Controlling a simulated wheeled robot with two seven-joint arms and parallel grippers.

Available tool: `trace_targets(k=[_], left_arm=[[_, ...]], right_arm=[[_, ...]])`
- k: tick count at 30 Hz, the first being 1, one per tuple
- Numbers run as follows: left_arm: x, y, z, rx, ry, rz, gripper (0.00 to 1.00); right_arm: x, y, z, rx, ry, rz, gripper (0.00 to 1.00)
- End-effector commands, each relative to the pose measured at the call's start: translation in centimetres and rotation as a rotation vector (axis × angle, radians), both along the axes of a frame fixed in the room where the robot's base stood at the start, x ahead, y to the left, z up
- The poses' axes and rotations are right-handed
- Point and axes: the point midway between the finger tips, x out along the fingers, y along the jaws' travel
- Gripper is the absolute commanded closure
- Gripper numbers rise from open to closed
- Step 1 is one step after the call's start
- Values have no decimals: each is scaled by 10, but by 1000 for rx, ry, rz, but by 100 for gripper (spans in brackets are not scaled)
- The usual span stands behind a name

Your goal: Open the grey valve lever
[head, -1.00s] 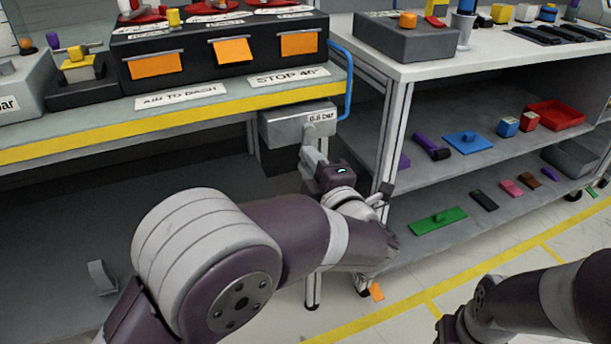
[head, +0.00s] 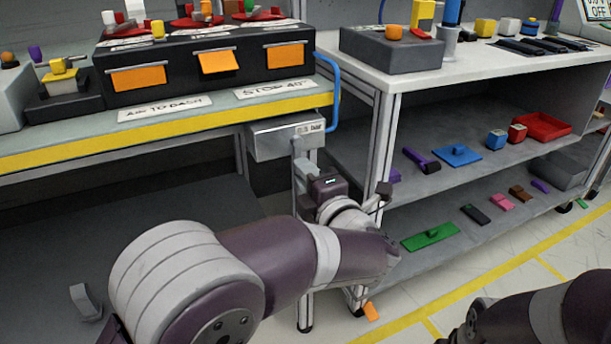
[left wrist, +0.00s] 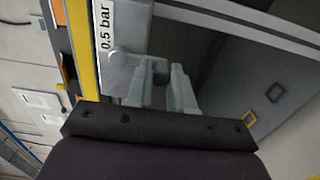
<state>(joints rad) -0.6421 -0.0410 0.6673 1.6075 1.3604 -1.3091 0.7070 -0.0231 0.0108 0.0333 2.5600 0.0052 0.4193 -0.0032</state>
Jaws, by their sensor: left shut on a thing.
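The grey valve box (head: 268,142) hangs under the front edge of the left bench, with a pressure label on its front. In the left wrist view the box (left wrist: 118,75) shows a label reading "0.5 bar". The grey lever (left wrist: 143,72) runs from a round pivot on the box front down between the fingers. My left gripper (head: 303,172) is in front of the box and below its label, shut on the lever. It also shows in the left wrist view (left wrist: 165,88). The fingers hide much of the lever. My right arm shows at the lower right; its gripper is out of view.
A blue hose (head: 333,95) loops down beside the box. The yellow-edged bench (head: 170,124) is above my left arm. The shelf unit (head: 425,185) with coloured parts stands close on the right. The floor in front is open.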

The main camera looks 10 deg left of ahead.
Motion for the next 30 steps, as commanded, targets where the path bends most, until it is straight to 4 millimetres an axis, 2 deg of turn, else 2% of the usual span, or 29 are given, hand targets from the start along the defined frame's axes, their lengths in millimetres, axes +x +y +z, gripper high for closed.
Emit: trace_targets(k=[1,3,14,17,24,30], left_arm=[[0,0,-1,1,3,-1,75],[0,0,-1,1,3,-1,52],[-4,-3,1,1,1,-1,52],[-15,-11,3,2,2,-4,52],[-66,-46,5,4,3,-8,52],[-98,-67,2,3,2,-4,52]], right_arm=[[0,0,0,0,0,0,54],[0,0,0,0,0,0,54],[0,0,3,0,0,0,54],[0,0,9,0,0,0,54],[0,0,32,0,0,0,54],[0,0,41,0,0,0,54]])
